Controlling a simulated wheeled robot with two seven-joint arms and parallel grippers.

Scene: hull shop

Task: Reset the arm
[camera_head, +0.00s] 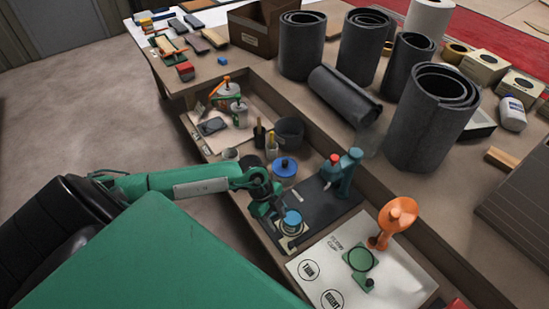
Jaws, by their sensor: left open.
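My left arm (175,185), green with a pale label and a black sleeve, reaches in from the left over the bench. Its gripper (270,212) is open and points down over the dark mat (318,200). Just right of it is a small round blue-topped piece (292,220) on a pale square plate; I cannot tell whether the fingers touch it. No object shows clearly held in the jaws. My right gripper is not in view.
A white printed sheet (325,262) carries an orange stand (398,217) and a green ring piece (360,259). Dark rolls (430,115) crowd the raised back shelf.

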